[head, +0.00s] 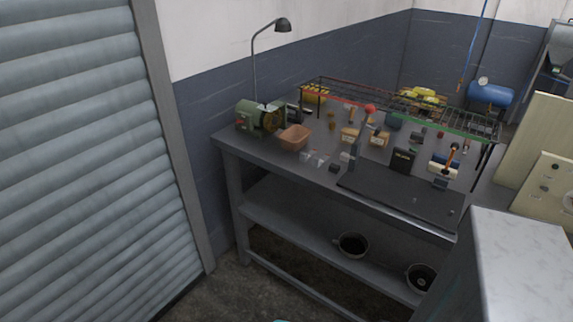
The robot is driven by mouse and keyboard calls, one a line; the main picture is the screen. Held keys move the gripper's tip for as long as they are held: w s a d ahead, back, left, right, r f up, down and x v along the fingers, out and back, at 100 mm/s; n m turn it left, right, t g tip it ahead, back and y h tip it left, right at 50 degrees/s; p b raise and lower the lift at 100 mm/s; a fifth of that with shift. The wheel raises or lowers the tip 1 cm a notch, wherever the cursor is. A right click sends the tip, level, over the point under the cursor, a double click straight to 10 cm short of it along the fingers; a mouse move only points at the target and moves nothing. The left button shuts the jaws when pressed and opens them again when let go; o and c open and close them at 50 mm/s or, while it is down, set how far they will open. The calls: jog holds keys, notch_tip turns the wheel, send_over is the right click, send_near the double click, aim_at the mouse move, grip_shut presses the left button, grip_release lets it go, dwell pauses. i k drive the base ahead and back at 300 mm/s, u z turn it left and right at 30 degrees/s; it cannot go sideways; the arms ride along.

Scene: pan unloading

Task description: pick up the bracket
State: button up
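The workbench (228,142) stands against the blue-and-white wall with many small parts on its top. Small pale grey angular pieces (320,161) lie near its front edge, right of an orange-brown bin (294,138). One of them may be the bracket, but they are too small to tell. A dark upright piece (355,153) stands just right of them, and its kind is also unclear.
A green machine (250,117) and a lamp (283,25) stand at the bench's left end. A wire rack (400,101) spans the back. A dark mat (395,196) covers the front right. Two round dark containers (353,245) (421,278) sit below. A pale-topped block (525,255) stands at right.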

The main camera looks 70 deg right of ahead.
aim_at(304, 156)
jog(key=z, duration=0.65)
jog(key=k, duration=0.15)
jog(key=u, duration=2.3)
jog(key=k, duration=0.85)
jog(key=z, duration=1)
